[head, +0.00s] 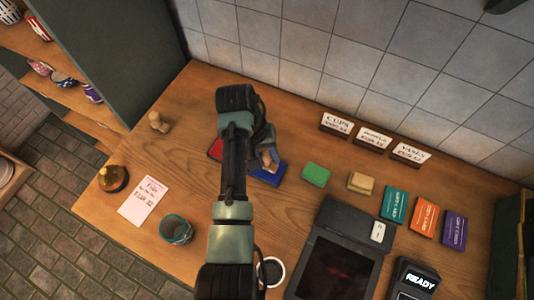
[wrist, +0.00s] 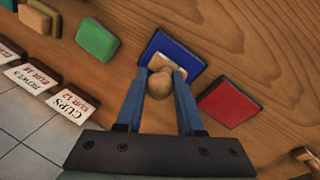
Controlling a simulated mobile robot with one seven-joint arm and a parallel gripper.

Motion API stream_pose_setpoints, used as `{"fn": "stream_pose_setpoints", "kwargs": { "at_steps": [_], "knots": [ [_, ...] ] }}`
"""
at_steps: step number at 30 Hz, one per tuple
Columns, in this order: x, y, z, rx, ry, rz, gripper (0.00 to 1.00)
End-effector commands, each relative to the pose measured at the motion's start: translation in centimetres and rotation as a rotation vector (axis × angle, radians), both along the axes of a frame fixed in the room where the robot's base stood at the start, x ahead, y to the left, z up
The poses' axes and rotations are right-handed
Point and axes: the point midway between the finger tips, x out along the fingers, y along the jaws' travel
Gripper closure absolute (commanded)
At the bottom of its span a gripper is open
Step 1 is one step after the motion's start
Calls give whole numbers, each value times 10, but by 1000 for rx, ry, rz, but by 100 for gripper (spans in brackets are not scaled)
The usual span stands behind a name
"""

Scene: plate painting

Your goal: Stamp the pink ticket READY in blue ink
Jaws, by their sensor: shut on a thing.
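My gripper (head: 268,150) is over the blue ink pad (head: 264,178), right of the arm in the head view. In the wrist view my gripper (wrist: 162,76) is shut on a wooden stamp (wrist: 160,85) by its round handle. The stamp is over the near part of the blue pad (wrist: 184,53); its face is hidden, and I cannot tell whether it touches the pad. The pink ticket (head: 144,204) lies flat at the table's left. A second wooden stamp (head: 158,122) stands behind it.
A red pad (wrist: 230,102) lies beside the blue one and a green block (wrist: 98,40) on the other side. A bell (head: 113,178) and a cup (head: 176,231) flank the ticket.

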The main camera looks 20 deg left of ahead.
Motion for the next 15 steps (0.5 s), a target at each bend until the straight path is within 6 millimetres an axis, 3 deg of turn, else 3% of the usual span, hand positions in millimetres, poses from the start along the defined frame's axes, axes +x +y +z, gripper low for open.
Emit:
{"fn": "stream_pose_setpoints", "kwargs": {
  "at_steps": [1,15],
  "knots": [
    [1,0,10,1,-1,-1,99],
    [1,0,47,1,-4,0,99]
  ]
}}
